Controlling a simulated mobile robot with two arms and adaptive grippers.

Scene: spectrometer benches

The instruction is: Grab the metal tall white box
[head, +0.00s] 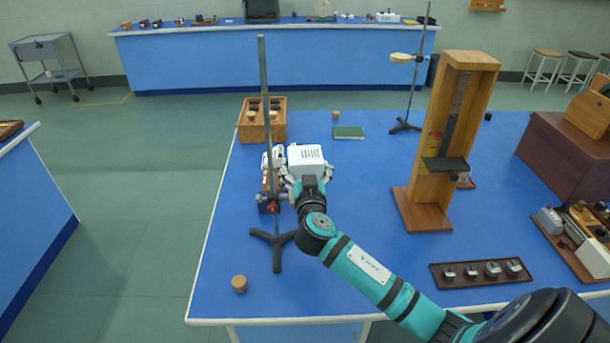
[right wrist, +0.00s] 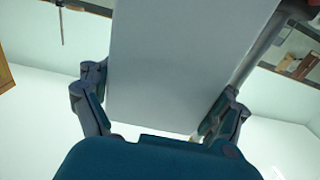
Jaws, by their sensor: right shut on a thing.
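The white box (head: 305,156) has dark slots on its top and is over the left part of the blue bench in the head view. My right gripper (head: 307,181) is at the near side of the box, shut on it. In the right wrist view the white box (right wrist: 180,70) fills the space between the two fingers of my right gripper (right wrist: 158,112), one on each side. The gripper hides the lower part of the box, so I cannot tell whether it touches the bench. My left gripper is not in view.
A retort stand (head: 264,130) rises just left of my right gripper. A wooden crate (head: 281,127) stands behind it, with a green book (head: 348,132) to the right. A tall wooden apparatus (head: 437,150) stands further right. A dark tray (head: 480,273) and a cork (head: 239,283) lie near the front.

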